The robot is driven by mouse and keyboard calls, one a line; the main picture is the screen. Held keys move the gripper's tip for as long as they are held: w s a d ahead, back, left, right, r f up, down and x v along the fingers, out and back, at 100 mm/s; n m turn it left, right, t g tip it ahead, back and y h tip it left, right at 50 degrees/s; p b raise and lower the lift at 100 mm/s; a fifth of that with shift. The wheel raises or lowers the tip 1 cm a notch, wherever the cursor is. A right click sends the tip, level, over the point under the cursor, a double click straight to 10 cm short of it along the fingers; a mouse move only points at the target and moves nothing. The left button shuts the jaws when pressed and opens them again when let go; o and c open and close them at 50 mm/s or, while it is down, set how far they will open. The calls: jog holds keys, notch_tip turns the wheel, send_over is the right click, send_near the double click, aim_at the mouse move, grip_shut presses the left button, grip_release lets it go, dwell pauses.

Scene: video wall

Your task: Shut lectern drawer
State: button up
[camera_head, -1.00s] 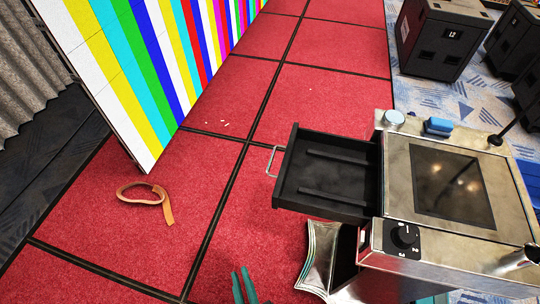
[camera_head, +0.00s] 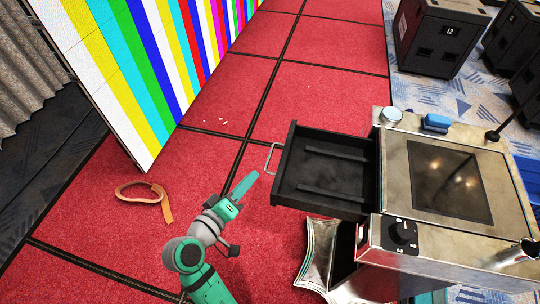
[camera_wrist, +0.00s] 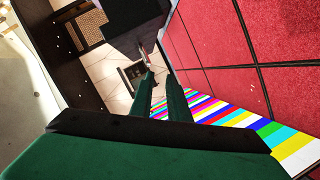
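The lectern (camera_head: 397,165) is a brushed-metal unit with a dark screen in its top, at the right of the head view. Its black drawer (camera_head: 335,170) is pulled out to the left and looks empty apart from two raised strips. A metal bar handle (camera_head: 270,158) is on the drawer's left face. My gripper (camera_head: 245,185) is just left of and below this handle, with its green fingers pointing up toward it. No contact is clear. In the wrist view my gripper's fingers (camera_wrist: 160,85) show a narrow gap with nothing held between them.
A striped video wall (camera_head: 150,80) stands at the left. A tan strap loop (camera_head: 143,191) and small white scraps lie on the red floor (camera_head: 300,90). Black cases (camera_head: 440,40) stand at the back right. Below the drawer is an open metal-edged part (camera_head: 318,255). A knob (camera_head: 403,233) is on the lectern's front.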

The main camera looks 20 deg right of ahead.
aim_at(270, 155)
jog(key=shift+m+g+h, duration=0.4)
jog(key=shift+m+g, duration=0.1)
jog(key=shift+g, duration=0.1)
jog(key=x, duration=0.3)
jog(key=r+x, duration=0.1)
jog(key=x, duration=0.3)
jog(key=r+x, duration=0.1)
jog(key=x, duration=0.2)
jog(key=shift+w+d, duration=0.2)
jog(key=shift+d, duration=0.3)
grip_shut()
jog(key=shift+r, duration=0.15)
dwell(0.4)
